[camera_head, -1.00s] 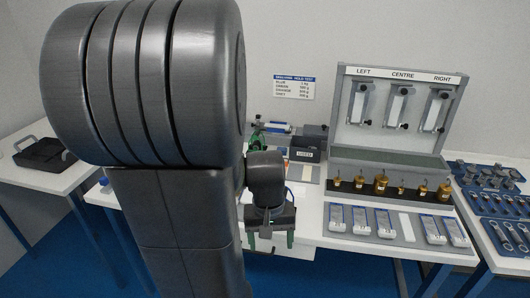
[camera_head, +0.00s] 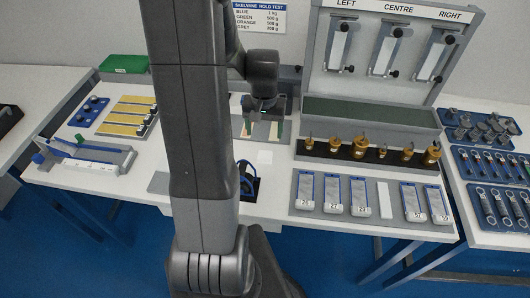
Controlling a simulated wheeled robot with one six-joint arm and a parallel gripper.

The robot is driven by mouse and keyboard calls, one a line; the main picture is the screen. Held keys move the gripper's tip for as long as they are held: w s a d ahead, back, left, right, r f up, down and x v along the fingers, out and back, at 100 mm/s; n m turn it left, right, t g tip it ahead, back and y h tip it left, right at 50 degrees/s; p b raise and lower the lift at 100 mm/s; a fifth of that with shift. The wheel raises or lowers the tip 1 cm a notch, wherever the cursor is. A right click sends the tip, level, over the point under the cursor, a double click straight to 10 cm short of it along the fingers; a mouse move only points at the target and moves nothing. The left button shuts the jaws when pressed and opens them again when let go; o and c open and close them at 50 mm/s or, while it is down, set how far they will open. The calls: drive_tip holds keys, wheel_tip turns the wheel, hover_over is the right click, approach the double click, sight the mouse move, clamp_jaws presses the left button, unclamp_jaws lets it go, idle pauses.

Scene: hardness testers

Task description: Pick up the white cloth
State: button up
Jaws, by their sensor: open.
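My gripper (camera_head: 261,132) hangs with its fingers pointing down over the far middle of the table, left of the grey test stand. Its fingers are apart, and I see nothing held between them. The gripper is apart from this square. My arm hides a tall strip of the table left of the gripper.
The test stand (camera_head: 372,112) has a row of brass weights (camera_head: 360,146) before it. A grey tray (camera_head: 345,210) of several labelled pieces lies in front. A blue looped item (camera_head: 246,180) is near my arm. Yellow strips (camera_head: 127,113) and a grey fixture (camera_head: 88,160) lie left.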

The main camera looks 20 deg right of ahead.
sight(265, 154)
drive_tip(key=shift+f+p, duration=0.6)
drive_tip(key=shift+f, duration=4.6)
drive_tip(key=c, duration=1.1)
drive_tip(key=shift+o, duration=0.2)
drive_tip(key=shift+r, duration=0.2)
wheel_tip(265, 154, up, 10)
drive_tip(key=shift+f+b, duration=0.15)
drive_tip(key=shift+b, duration=0.3)
